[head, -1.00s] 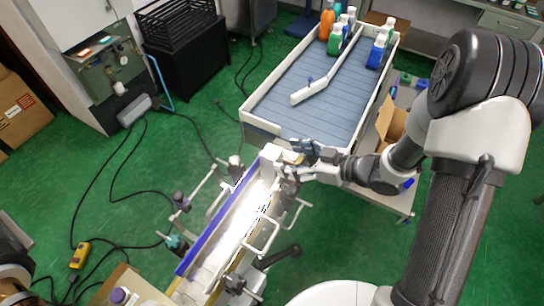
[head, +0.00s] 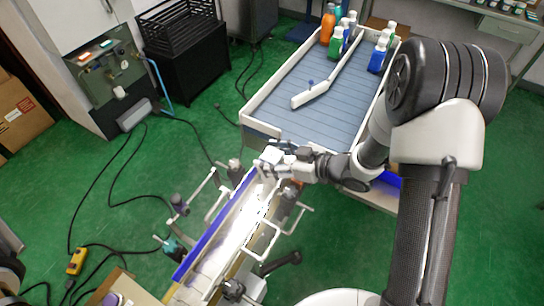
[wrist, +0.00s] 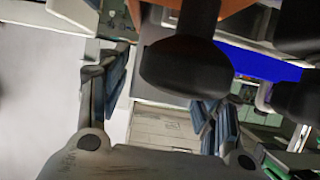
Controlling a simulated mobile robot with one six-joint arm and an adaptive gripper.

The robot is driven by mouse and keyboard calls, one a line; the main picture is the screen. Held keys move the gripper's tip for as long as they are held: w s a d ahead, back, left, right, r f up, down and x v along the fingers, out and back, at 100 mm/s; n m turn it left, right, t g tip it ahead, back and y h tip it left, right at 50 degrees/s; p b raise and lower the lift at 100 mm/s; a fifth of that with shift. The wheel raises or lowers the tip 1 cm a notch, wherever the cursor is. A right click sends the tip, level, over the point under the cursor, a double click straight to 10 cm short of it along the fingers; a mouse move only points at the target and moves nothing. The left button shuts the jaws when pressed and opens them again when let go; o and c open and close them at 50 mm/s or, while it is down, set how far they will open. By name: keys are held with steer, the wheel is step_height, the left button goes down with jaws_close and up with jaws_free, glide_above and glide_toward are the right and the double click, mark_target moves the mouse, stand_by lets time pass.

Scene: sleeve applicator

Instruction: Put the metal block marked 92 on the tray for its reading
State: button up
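My gripper (head: 266,163) is at the far upper end of the bright conveyor rail (head: 232,236), close above it. In the wrist view the two blue-padded fingers (wrist: 162,82) stand apart, with no block visible between them. A dark rounded part (wrist: 185,68) blocks some of the space beyond the fingers. I cannot make out a metal block marked 92, and I cannot identify its tray in either view.
A blue-grey sloped table (head: 335,111) with several bottles (head: 338,42) stands behind the rail. Clamps and bent guide bars (head: 262,243) flank the rail. A yellow device (head: 76,261) and black cables lie on the green floor, which is open at left.

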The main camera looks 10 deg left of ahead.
steer(key=c, duration=1.2)
steer(key=shift+s, duration=0.1)
